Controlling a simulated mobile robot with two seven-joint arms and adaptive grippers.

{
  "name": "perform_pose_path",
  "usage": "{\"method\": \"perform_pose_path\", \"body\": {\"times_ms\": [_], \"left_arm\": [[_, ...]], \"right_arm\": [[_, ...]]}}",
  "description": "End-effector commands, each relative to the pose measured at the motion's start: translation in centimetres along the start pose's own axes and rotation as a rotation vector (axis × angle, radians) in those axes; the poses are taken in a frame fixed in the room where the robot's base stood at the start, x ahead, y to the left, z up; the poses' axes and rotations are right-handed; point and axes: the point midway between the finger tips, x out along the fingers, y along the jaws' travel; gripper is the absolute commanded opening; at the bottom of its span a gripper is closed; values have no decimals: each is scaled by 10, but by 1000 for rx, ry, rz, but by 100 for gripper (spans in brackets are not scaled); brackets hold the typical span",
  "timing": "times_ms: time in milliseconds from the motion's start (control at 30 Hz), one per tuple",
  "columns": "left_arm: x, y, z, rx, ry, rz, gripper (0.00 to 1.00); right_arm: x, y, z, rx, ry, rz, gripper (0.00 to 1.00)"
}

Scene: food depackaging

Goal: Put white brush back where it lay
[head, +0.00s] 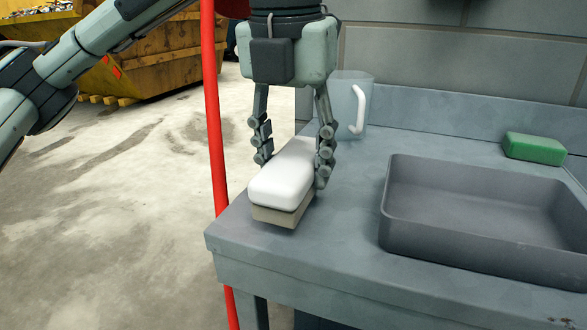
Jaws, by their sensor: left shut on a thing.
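The white brush (281,185) has a smooth white top and a beige lower part. It is at the left end of the grey counter (345,225), near the counter's front left corner. My left gripper (293,160) comes down from above and is shut on the brush, with a finger on each side of it. The underside of the brush is hidden, so I cannot tell whether it touches the counter or is just above it. My right gripper is not in view.
A grey sink basin (480,262) is set in the counter at the right. A green sponge (534,148) lies behind it. A clear jug (350,103) with a white handle stands behind my gripper by the wall. A red pole (214,130) rises just left of the counter.

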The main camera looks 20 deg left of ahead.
Motion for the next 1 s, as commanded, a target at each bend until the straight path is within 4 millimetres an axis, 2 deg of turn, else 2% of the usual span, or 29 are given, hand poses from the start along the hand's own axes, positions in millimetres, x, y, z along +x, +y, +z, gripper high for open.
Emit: {"method": "perform_pose_path", "body": {"times_ms": [100,433,600,633,700,800,1000], "left_arm": [[14,1,-2,-1,0,1,21],[17,0,-2,-1,0,0,21],[19,0,-2,-1,0,0,21],[18,0,-2,-1,0,0,51],[18,0,-2,-1,0,0,60],[18,0,-2,0,0,0,68],[18,0,-2,0,0,0,68]], "right_arm": [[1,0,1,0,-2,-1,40],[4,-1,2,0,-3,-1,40],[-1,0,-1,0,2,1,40],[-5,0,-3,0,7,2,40],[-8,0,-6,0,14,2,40],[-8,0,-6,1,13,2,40],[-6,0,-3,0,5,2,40]]}}
